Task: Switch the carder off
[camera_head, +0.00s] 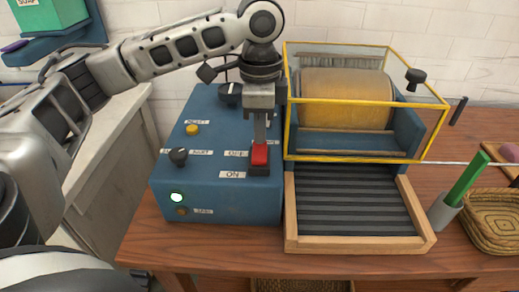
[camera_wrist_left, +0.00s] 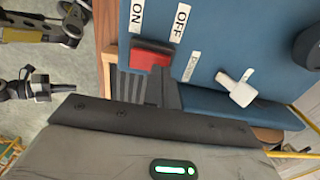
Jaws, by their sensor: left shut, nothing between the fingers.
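The carder's blue control box (camera_head: 215,205) stands on the table. Its red rocker switch (camera_head: 259,155) is on the near right part of the top, between the OFF label (camera_head: 237,154) and the nearer ON label (camera_head: 232,174). Which way the rocker is tipped is hard to tell. A green lamp (camera_head: 176,197) glows on the front. My left gripper (camera_head: 260,140) is shut and empty, pointing down at the switch's far side, very close to it; contact is unclear. The left wrist view also shows the red switch (camera_wrist_left: 150,57).
The yellow-framed carder drum (camera_head: 345,98) stands right of the box, with a ribbed feed tray (camera_head: 352,205) in front. A yellow button (camera_head: 192,129) and black knob (camera_head: 179,156) sit left of the switch. A basket (camera_head: 493,220) is at the right.

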